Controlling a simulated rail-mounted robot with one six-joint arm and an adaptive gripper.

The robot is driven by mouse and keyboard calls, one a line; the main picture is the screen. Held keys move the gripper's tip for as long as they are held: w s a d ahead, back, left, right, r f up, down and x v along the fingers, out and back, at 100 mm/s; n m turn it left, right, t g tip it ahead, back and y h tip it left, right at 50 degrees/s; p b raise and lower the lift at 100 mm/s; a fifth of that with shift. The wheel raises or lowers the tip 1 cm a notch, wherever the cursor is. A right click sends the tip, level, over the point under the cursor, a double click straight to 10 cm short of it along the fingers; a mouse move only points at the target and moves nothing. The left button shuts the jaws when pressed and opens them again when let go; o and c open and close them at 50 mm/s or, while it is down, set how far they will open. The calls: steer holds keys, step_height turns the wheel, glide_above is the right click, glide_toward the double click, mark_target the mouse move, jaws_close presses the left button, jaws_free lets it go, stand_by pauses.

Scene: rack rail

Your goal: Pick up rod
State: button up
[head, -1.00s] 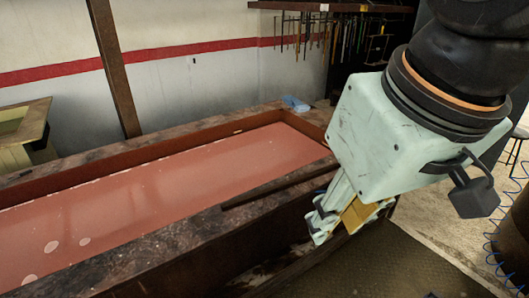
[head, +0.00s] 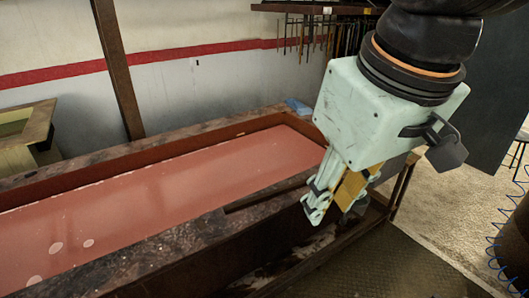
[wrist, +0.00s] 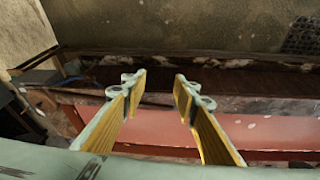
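A dark, thin rod (head: 265,194) lies at a slant along the near edge of the long red-floored trough (head: 150,187) in the head view. Its right end runs behind my gripper. My gripper (head: 333,209) is pale green with yellow finger pads and points down, close to the right end of the rod in the picture. In the wrist view my gripper (wrist: 159,82) is open, with nothing between the fingers. I cannot clearly make out the rod in the wrist view.
A rack (head: 318,9) with several thin hanging rods is on the back wall. A blue cloth (head: 298,106) lies on the trough's far corner. A wooden crate (head: 27,133) stands at left, a brown post (head: 118,75) behind the trough. Floor at right is mostly clear.

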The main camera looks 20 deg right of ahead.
steer(key=w+d+r+n+g+p, duration=0.1)
steer(key=w+d+n+p, duration=0.1)
steer(key=w, duration=0.5)
steer(key=w+d+r+n+p, duration=0.1)
steer(key=w+n, duration=0.2)
steer(key=w, duration=0.3)
steer(key=n+g+p, duration=0.3)
steer(key=n+p, duration=0.7)
steer(key=n, duration=0.3)
glide_above(310, 179)
step_height(310, 179, down, 20)
steer(key=r, duration=0.1)
steer(key=shift+d+f, duration=0.1)
steer(key=shift+f, duration=0.15)
steer(key=shift+f, duration=0.1)
step_height(310, 179, down, 7)
steer(key=shift+r, duration=0.1)
steer(key=shift+f, duration=0.75)
steer(key=shift+f, duration=0.2)
